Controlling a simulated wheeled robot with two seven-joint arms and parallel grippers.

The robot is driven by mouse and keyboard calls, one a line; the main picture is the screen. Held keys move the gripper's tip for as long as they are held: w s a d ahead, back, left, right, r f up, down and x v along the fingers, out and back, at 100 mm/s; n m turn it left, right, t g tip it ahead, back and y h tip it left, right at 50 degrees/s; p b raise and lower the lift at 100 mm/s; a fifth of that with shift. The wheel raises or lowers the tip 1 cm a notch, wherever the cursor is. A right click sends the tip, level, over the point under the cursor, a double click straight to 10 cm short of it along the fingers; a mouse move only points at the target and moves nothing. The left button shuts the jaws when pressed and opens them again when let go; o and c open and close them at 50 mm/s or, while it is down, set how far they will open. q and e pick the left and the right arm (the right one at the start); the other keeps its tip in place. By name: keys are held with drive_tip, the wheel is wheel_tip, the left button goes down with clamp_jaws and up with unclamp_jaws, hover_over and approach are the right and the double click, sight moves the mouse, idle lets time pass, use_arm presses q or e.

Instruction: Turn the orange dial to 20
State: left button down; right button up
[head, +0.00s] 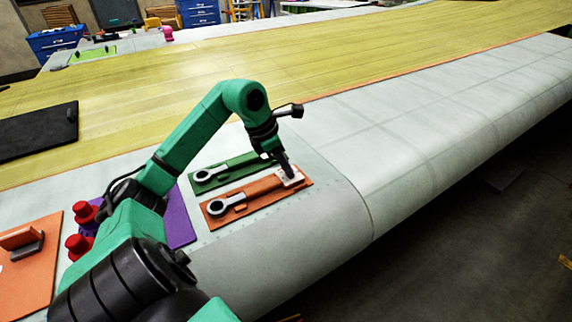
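An orange panel (262,190) lies on the white wing surface, with a grey ring-ended handle (218,207) at its left end and a small white plate (297,181) at its right end. No separate round dial face or number can be read at this size. My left gripper (286,169) points down at the white plate, touching it or just above it; I cannot tell which. Its fingers are small and dark, so their opening is unclear, and they hide part of the plate. My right gripper is not in view.
A green panel (238,167) with a similar ring-ended handle lies just behind the orange one. A purple panel (181,222), red knobs (78,246) and another orange panel (30,279) are at left. A black panel (38,132) lies farther left. The wing at right is clear.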

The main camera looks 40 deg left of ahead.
use_arm(q)
drive_tip(key=shift+a, duration=0.1)
idle(0.3)
drive_tip(key=shift+m+g+b, duration=0.3)
drive_tip(key=shift+m+b, duration=0.05)
drive_tip(key=shift+m, duration=0.35)
drive_tip(key=shift+w+a+r+m+h, duration=0.1)
drive_tip(key=shift+m+h, duration=0.3)
drive_tip(key=shift+m, duration=0.4)
drive_tip(key=shift+r+m+g+h+p, duration=0.15)
drive_tip(key=shift+m+g+h+p, duration=0.25)
drive_tip(key=shift+m, duration=0.4)
drive_tip(key=m+g+p, duration=0.1)
drive_tip(key=m+p, duration=0.1)
drive_tip(key=shift+w+m, duration=0.2)
drive_tip(key=shift+m, duration=0.2)
drive_tip(key=shift+w+m+g+h+p, duration=0.1)
drive_tip(key=shift+m+g+h+p, duration=0.25)
drive_tip(key=shift+m, duration=0.85)
drive_tip(key=shift+f+m+g, duration=0.2)
drive_tip(key=shift+m+g, duration=0.25)
drive_tip(key=shift+m, duration=0.55)
drive_tip(key=shift+p, duration=0.3)
